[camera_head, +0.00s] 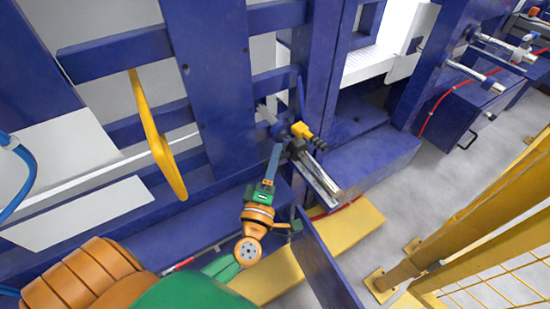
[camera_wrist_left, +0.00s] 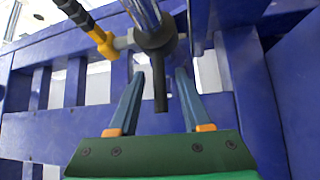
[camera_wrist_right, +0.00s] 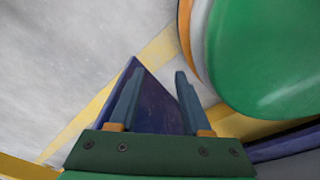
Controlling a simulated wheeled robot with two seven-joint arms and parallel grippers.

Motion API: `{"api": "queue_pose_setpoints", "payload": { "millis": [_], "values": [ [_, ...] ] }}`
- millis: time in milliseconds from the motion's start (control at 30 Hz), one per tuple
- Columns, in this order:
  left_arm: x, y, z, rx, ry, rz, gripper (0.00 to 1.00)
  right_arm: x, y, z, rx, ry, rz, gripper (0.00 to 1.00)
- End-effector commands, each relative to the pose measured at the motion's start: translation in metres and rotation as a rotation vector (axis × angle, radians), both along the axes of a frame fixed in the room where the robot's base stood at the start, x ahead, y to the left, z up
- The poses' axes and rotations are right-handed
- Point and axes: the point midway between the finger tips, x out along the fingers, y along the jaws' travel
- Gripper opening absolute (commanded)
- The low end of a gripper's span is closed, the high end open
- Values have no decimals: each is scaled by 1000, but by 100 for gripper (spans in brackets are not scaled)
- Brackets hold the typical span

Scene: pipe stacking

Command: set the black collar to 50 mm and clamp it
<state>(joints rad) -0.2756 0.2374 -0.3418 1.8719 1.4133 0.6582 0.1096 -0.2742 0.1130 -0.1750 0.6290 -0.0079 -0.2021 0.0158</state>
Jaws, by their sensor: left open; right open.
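The black collar (camera_wrist_left: 157,40) is a dark ring around a silver shaft (camera_wrist_left: 141,10) in the left wrist view. A dark stub (camera_wrist_left: 160,92) points down from it. A yellow clamp piece (camera_wrist_left: 104,43) with a black handle (camera_wrist_left: 76,12) sits at its left. In the head view the collar (camera_head: 296,146) is partly hidden behind the yellow piece. My left gripper (camera_wrist_left: 160,75) is open, with the stub between its fingers, apparently not gripped. My right gripper (camera_wrist_right: 157,70) is open and empty in front of a blue panel (camera_wrist_right: 158,105). No scale markings are readable.
Blue frame beams (camera_head: 215,70) stand behind the shaft. A yellow bar (camera_head: 152,130) hangs at the left. A blue panel (camera_head: 322,262) stands low near the shaft. Yellow fencing (camera_head: 470,235) stands at the right, with open grey floor (camera_head: 455,165) beside it.

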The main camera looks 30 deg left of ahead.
Motion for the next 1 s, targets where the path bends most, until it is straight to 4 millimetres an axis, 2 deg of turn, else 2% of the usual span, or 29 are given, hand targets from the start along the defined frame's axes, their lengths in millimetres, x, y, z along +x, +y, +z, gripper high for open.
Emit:
{"api": "queue_pose_setpoints", "payload": {
  "millis": [200,233,400,1000],
  "values": [
    [2,0,0,1,1,0,48,0,0,0,1,0,0,48],
    [2,0,0,1,1,0,43,0,0,0,1,0,0,48],
    [1,0,0,2,2,-1,0,0,0,0,1,0,1,48],
    [1,0,-1,2,3,0,0,0,1,0,1,0,0,48]
  ]
}}
